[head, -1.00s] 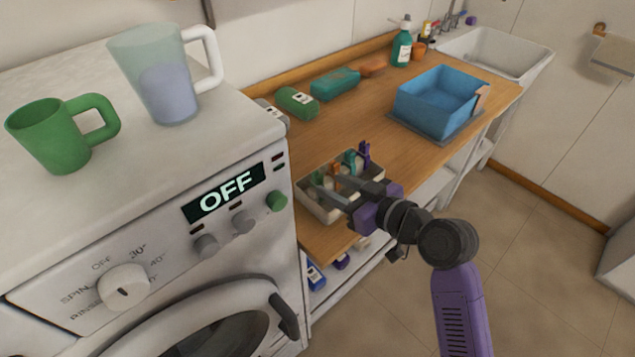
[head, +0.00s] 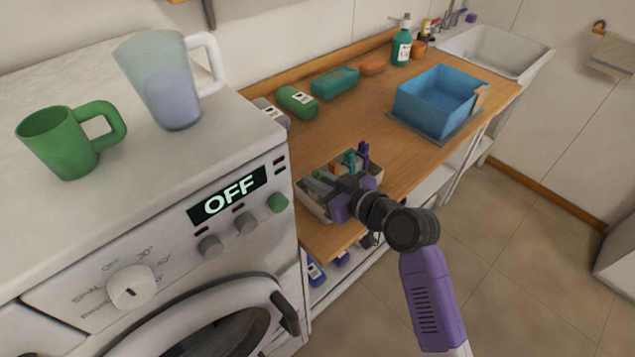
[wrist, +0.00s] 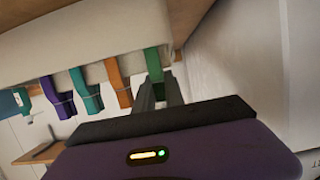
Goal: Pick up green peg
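The green peg (wrist: 153,63) hangs on the rim of a pale box, last in a row with orange (wrist: 118,82), teal (wrist: 86,90) and purple (wrist: 57,98) pegs in the wrist view. My gripper (wrist: 161,88) is at its lower end, with one finger on each side and green visible between them. A small gap seems to show, so the fingers look open around it; contact is unclear. The teal and purple pegs (head: 364,152) stick up behind.
The box stands on the wooden counter (head: 385,160), near the washing machine (head: 165,225). A green mug (head: 62,146) and a jug (head: 160,85) stand on the machine. Farther along are bottles, a blue bin (head: 436,103) and a sink (head: 495,50).

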